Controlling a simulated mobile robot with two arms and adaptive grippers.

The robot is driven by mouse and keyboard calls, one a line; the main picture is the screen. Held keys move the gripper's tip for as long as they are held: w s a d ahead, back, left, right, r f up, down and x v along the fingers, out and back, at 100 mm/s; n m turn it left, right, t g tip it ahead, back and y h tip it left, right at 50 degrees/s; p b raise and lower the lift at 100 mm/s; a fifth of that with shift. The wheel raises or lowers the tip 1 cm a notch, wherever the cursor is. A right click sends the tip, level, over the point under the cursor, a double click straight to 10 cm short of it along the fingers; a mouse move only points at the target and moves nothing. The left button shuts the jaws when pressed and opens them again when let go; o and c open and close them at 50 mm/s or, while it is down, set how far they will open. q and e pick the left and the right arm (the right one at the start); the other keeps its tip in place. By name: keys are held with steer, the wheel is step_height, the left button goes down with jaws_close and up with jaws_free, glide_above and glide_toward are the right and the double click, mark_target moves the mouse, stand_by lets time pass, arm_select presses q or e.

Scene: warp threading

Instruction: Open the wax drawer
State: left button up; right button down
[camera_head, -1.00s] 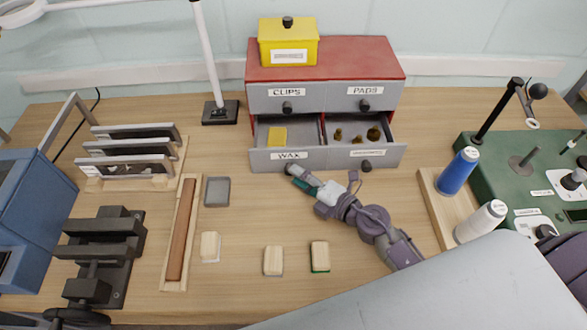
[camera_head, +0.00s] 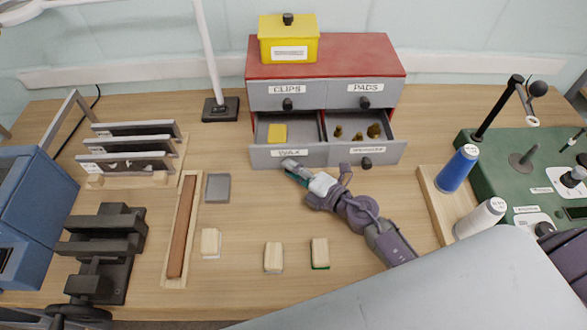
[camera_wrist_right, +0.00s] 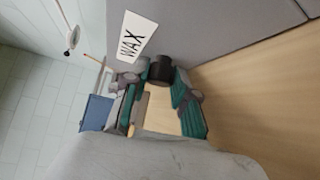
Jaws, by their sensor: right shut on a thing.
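The wax drawer (camera_head: 265,158), grey with a WAX label, is pulled out at the lower left of the red and grey cabinet (camera_head: 350,52). A yellow block (camera_head: 277,132) lies inside it. My right gripper (camera_head: 291,167) is at the drawer front, below the label, and covers the knob in the head view. In the right wrist view, the black knob (camera_wrist_right: 161,69) sits between the fingertips of my right gripper (camera_wrist_right: 158,77), under the WAX label (camera_wrist_right: 132,38). My right gripper is shut on this knob. My left gripper is not in view.
The drawer on the right (camera_head: 367,157) is also out and holds small brass-coloured pieces. The clips drawer (camera_head: 270,98) and pads drawer (camera_head: 378,97) above are closed. Several small blocks lie on the front table. A blue spool (camera_head: 459,168) stands to the right.

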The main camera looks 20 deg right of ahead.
steer(key=shift+s, duration=0.1)
steer(key=shift+s+a+p, duration=0.15)
steer(key=shift+s, duration=0.35)
steer(key=shift+s+a+p, duration=0.15)
steer(key=shift+s, duration=0.35)
steer(key=c, duration=1.2)
jaws_free()
steer(key=shift+w, duration=0.1)
steer(key=v, duration=1.2)
steer(key=shift+d+f, duration=0.1)
steer(key=shift+d, duration=0.05)
